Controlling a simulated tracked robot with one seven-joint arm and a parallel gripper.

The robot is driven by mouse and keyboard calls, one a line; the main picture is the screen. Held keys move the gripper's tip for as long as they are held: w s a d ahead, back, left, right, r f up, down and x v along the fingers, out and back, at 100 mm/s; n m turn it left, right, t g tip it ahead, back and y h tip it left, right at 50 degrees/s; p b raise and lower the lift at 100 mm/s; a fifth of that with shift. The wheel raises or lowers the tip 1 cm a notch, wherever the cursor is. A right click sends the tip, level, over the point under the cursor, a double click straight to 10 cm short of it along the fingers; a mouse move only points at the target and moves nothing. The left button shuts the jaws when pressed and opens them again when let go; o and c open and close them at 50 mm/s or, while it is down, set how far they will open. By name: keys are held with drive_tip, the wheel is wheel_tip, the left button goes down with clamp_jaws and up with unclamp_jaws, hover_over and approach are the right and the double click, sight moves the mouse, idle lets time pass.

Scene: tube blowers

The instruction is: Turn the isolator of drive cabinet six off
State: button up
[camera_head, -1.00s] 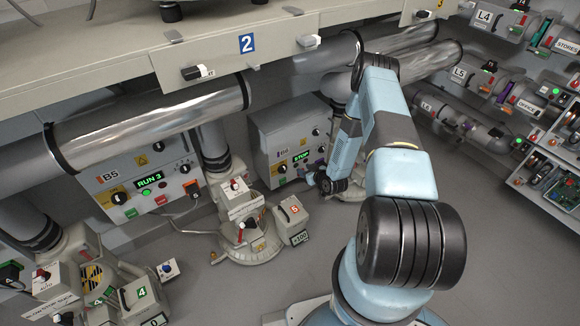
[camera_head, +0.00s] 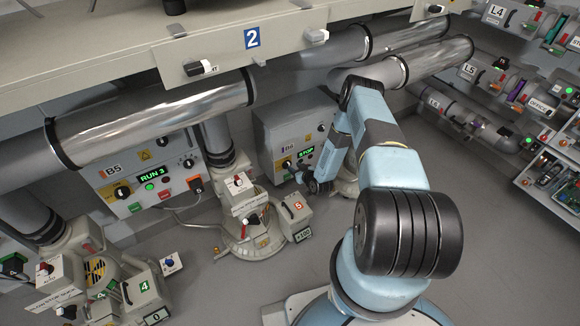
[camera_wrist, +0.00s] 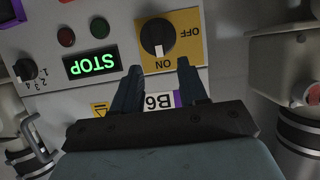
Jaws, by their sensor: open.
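Drive cabinet six (camera_head: 290,128) is the grey box on the wall in the head view, partly hidden by my arm. The wrist view shows it upside down, with a B6 label (camera_wrist: 158,101) and a green STOP display (camera_wrist: 91,62). Its isolator (camera_wrist: 158,37) is a black round knob on a yellow plate (camera_wrist: 190,52) marked ON and OFF. The knob's white mark points to ON. My gripper (camera_wrist: 160,66) is open in front of the plate, its fingertips just short of the knob, one on each side. It looks empty. I cannot tell whether it touches the panel.
Cabinet B5 (camera_head: 118,185), showing RUN 3, is to the left in the head view. A blower base with a box marked 5 (camera_head: 297,208) stands on the floor below. A small selector knob (camera_wrist: 27,70) is left of the display. The floor at right is clear.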

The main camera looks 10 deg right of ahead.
sight(289, 164)
drive_tip(key=shift+x, duration=2.35)
drive_tip(key=shift+c, duration=0.2)
